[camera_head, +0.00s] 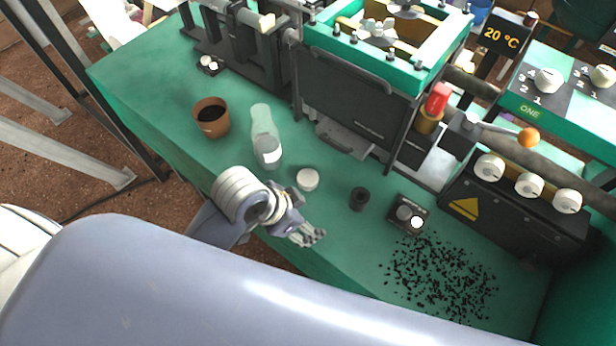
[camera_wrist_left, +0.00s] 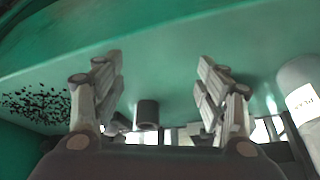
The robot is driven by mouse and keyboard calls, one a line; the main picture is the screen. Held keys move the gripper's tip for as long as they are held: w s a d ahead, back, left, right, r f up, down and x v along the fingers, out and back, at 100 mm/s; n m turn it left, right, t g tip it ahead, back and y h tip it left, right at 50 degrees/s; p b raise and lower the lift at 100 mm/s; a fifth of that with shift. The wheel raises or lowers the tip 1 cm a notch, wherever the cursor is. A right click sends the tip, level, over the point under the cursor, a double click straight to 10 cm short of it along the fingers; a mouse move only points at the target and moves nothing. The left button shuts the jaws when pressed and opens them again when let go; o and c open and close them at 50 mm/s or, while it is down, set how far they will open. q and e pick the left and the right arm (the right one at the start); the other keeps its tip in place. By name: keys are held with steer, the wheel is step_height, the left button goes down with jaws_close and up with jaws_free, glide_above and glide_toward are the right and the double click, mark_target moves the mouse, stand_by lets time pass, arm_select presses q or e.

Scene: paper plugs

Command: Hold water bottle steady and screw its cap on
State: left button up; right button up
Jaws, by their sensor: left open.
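The water bottle (camera_head: 265,136) is pale and translucent with a light label, and appears to stand upright on the green bench. Its side also shows at the right edge of the left wrist view (camera_wrist_left: 303,95). A round white cap (camera_head: 308,179) lies on the bench to the right of the bottle, apart from it. My left gripper (camera_head: 308,236) is nearer the bench's front edge than both, below the cap in the head view. In the left wrist view its fingers (camera_wrist_left: 160,78) are spread with nothing between their tips. My right gripper is not in view.
A brown pot (camera_head: 211,117) stands left of the bottle. A small black cylinder (camera_head: 359,198) and a small box with round knobs (camera_head: 408,214) are right of the cap. Black granules (camera_head: 440,278) are scattered at the front right. A green-topped press (camera_head: 360,95) stands behind.

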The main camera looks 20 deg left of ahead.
arm_select(q)
steer(key=w+d+r+m, duration=0.1)
steer(key=m, duration=0.1)
steer(key=w+d+m, duration=0.1)
steer(key=d+m, duration=0.1)
steer(key=w+d+r+m+g+h, duration=0.1)
steer(key=d+m, duration=0.1)
steer(key=shift+w+d+r+m, duration=0.15)
steer(key=shift+w+r+m, duration=0.2)
steer(key=shift+m, duration=0.05)
steer(key=m, duration=0.1)
steer(key=w+m, duration=0.1)
steer(key=r+m, duration=0.1)
steer(key=shift+w+d+m+g, duration=0.25)
steer(key=shift+w+m+g, duration=0.05)
steer(key=shift+w+g, duration=0.1)
steer(key=w+a+r+m+g+y, duration=0.2)
steer(key=w+a+r+m+y, duration=0.2)
steer(key=a+m, duration=0.3)
steer(key=shift+w+a+r+m, duration=0.3)
steer(key=shift+w+a+r, duration=0.4)
steer(key=shift+a, duration=0.15)
glide_above(306, 180)
step_height(306, 180, down, 5)
steer(key=shift+a+f, duration=0.1)
steer(key=shift+f, duration=0.25)
steer(key=shift+f, duration=0.1)
